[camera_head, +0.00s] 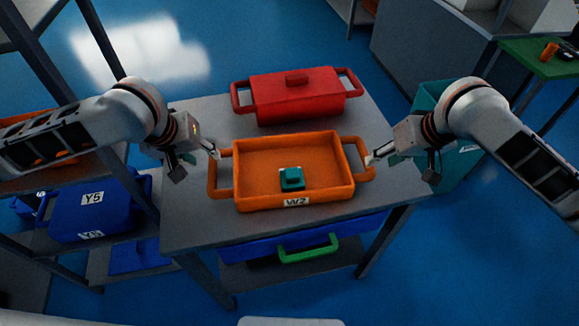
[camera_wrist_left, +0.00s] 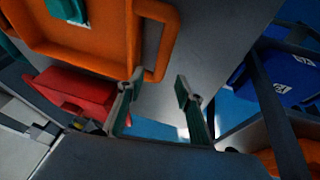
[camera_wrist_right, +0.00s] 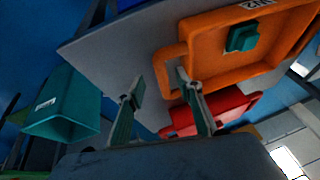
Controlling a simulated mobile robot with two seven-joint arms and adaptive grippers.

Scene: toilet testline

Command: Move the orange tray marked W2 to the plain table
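The orange tray (camera_head: 245,200) marked W2 sits flat on a grey table (camera_head: 190,220), with a small teal block (camera_head: 291,179) inside it. It has a loop handle on each side. My left gripper (camera_head: 214,153) is open near the tray's left handle (camera_head: 217,178); in the left wrist view the handle's corner lies close to the spread fingers (camera_wrist_left: 160,88). My right gripper (camera_head: 371,160) is open at the right handle (camera_head: 366,166); in the right wrist view the handle reaches between the spread fingers (camera_wrist_right: 160,86). I cannot tell whether either touches. No plain table is identifiable.
A red lidded container (camera_head: 295,100) stands just behind the tray. Blue bins (camera_head: 95,208) marked Y5 sit on a rack at left. A teal bin (camera_head: 460,165) stands right of the table. A blue tray with a green handle (camera_head: 310,248) is on the shelf below.

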